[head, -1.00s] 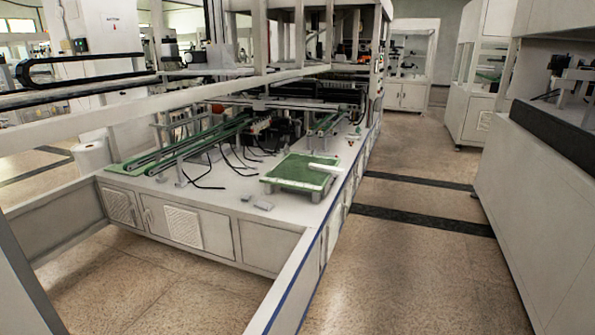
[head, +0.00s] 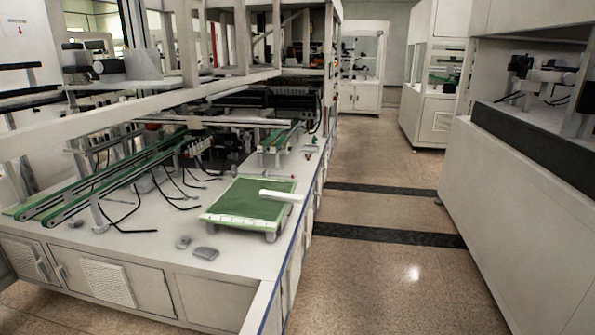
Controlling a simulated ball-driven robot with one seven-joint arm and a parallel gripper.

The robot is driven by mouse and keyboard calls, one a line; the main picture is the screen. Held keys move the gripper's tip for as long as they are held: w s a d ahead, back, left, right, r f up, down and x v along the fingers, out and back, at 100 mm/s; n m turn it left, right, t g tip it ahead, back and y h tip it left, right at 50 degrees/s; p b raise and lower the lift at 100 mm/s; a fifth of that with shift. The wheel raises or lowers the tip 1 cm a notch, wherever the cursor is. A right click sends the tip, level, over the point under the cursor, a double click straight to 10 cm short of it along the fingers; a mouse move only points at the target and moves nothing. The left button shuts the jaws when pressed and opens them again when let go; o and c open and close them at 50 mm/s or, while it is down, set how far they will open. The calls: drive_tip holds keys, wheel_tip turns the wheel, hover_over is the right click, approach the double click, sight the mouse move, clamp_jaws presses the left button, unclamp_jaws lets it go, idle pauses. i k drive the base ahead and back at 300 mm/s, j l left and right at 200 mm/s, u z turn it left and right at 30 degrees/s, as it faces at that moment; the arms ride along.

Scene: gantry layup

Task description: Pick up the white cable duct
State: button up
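The white cable duct (head: 281,195) is a short white bar. It lies across the upper right part of a green-topped tray (head: 240,203), and its right end reaches to or past the tray's right edge. The tray stands on short feet on the white machine table, near the table's right edge. My gripper is not in the head view.
Two small grey pieces (head: 205,253) lie on the table left of the tray. Green conveyor rails (head: 110,180) and black cables are further left. A white frame beam (head: 130,112) crosses above the table. The aisle floor (head: 390,265) at right is free, bounded by a long white cabinet (head: 525,190).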

sight(286, 197)
drive_tip(key=i, duration=1.1)
drive_tip(key=i+z, duration=0.1)
drive_tip(key=i, duration=1.05)
drive_tip(key=i+j, duration=0.15)
drive_tip(key=i, duration=0.95)
drive_tip(key=i+j+z, duration=0.1)
drive_tip(key=i, duration=1.05)
